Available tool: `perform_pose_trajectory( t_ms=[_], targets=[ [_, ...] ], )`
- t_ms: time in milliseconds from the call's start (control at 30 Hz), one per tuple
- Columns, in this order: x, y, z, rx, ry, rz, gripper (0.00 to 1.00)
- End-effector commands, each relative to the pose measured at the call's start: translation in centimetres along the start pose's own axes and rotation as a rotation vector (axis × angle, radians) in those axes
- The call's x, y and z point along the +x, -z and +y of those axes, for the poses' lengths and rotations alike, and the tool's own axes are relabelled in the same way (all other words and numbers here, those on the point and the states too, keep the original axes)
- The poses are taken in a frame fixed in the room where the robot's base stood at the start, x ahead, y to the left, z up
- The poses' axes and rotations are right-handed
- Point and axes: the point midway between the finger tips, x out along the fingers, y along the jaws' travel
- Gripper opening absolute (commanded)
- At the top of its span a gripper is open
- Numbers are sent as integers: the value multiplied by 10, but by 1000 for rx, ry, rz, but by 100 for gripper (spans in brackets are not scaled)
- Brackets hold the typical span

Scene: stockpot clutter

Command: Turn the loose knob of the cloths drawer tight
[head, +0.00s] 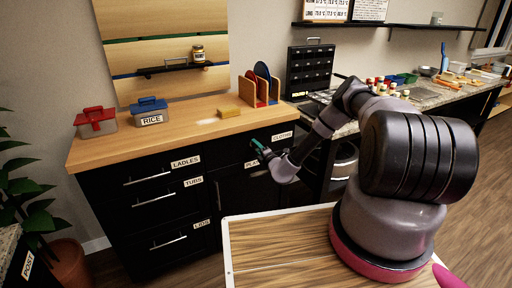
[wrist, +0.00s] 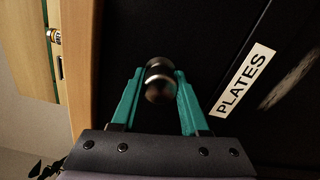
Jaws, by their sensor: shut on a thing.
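The cloths drawer's front is black, with a white CLOTHS label (head: 282,136) near its right end, below the wooden counter. Its round, dark, shiny knob (wrist: 158,80) shows in the wrist view between the two teal fingers of my gripper (wrist: 157,88). The fingers are shut on the knob from both sides. In the head view my gripper (head: 260,149) is at the drawer front, left of the CLOTHS label, and the knob is hidden there. Whether the knob sits flush cannot be told.
A PLATES label (wrist: 243,79) is on the black front close by; my arm partly covers it in the head view. The wooden counter (head: 180,129) holds a red-lidded box (head: 96,122), a RICE box (head: 149,112), a yellow sponge (head: 229,112) and a rack. Bar handles (head: 147,180) stick out on the left.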

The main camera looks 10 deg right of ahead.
Motion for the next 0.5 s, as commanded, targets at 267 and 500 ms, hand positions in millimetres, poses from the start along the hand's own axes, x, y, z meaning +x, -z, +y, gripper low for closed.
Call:
perform_pose_trajectory(
  t_ms=[267, 500],
  targets=[
    [0, 0, -1, 311, 0, -1, 0],
    [0, 0, 0, 397, 0, 1, 0]
  ],
)
